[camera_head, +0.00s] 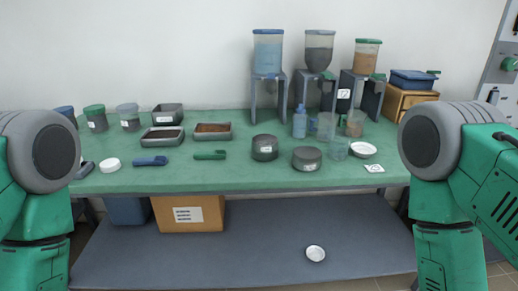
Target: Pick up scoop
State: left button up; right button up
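A blue scoop (150,161) lies on the green table (250,178) near its front edge, left of the middle. A green scoop (210,155) lies just to its right, apart from it. Both rest flat on the tabletop with open space around them. Only upper links of my two arms show at the left and right edges. Neither of my grippers is in view.
Behind the scoops stand two filled trays (212,131) (162,136). Dark round containers (307,158) (265,147) and clear beakers are to the right. Dispensers (268,52) stand at the back. A lower shelf holds a cardboard box (188,213) and white dish (315,254).

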aim_at(216, 154)
jog(key=i+j, duration=0.1)
jog(key=j, duration=0.3)
jog(key=i+j, duration=0.1)
jog(key=j, duration=0.3)
jog(key=i+j, duration=0.1)
jog(key=j, duration=0.3)
jog(key=i+j, duration=0.15)
jog(key=j, duration=0.2)
jog(key=z, duration=0.05)
